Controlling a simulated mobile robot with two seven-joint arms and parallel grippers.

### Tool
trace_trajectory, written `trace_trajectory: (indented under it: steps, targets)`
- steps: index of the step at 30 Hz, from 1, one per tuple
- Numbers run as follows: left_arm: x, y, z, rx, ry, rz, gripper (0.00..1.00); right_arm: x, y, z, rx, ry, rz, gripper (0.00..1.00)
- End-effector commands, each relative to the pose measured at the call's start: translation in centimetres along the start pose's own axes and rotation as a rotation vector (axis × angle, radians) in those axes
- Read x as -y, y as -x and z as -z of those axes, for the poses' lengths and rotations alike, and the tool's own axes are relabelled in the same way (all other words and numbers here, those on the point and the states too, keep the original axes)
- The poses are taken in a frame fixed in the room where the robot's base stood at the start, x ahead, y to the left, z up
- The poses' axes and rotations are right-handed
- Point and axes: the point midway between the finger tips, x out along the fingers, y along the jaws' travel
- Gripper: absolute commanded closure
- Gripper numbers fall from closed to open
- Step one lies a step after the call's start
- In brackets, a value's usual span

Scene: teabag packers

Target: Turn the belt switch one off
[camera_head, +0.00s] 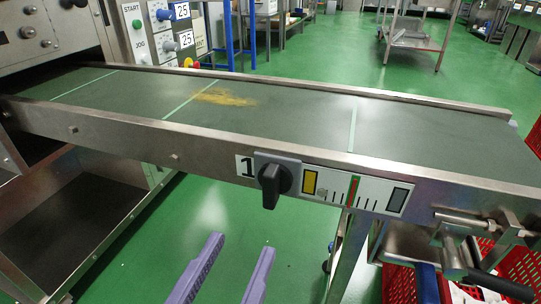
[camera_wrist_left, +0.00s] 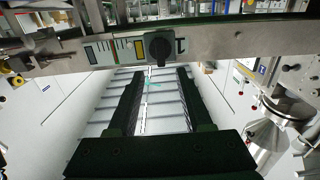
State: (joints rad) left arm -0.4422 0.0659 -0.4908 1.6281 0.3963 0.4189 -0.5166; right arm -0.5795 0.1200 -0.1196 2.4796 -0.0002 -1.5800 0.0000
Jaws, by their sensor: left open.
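The belt switch one is a black rotary knob (camera_head: 272,184) on a grey plate on the conveyor's front rail, beside a white "1" label (camera_head: 245,167). It also shows in the left wrist view (camera_wrist_left: 160,48), beyond my fingertips. The knob's grip looks roughly upright in the head view; its exact setting is hard to tell. My left gripper (camera_head: 241,244) shows as two purple fingers, apart and empty, below and in front of the switch. In the left wrist view the gripper (camera_wrist_left: 160,72) has its dark fingers spread, with the knob between and past their tips. My right gripper is out of view.
A marked panel (camera_head: 355,189) with yellow, red-green and grey marks sits right of the knob. The conveyor belt (camera_head: 290,112) carries a yellow-brown stain. A metal bracket with a handle (camera_head: 460,245) and red crates (camera_head: 400,284) stand at lower right. Green floor is free below the rail.

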Motion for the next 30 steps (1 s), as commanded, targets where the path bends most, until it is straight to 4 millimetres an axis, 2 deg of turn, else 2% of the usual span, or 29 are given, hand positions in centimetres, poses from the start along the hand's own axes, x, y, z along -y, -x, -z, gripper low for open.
trace_trajectory:
  steps: [5, 15, 21, 28, 30]
  targets:
    - [0.0, -2.4, 0.0, -0.006, 0.000, 0.002, 0.50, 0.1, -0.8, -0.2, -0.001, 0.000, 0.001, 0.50]
    - [0.0, -8.4, -0.1, -0.003, 0.001, 0.001, 0.50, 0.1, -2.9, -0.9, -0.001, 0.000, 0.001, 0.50]
    - [0.0, -9.7, 0.0, 0.000, -0.001, 0.001, 0.50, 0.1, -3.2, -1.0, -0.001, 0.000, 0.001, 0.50]
    - [0.0, -9.7, 0.1, 0.001, -0.001, 0.000, 0.50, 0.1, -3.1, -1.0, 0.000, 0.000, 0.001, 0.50]
    - [0.0, -9.7, 0.1, 0.001, -0.001, 0.000, 0.57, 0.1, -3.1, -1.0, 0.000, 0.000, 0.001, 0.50]
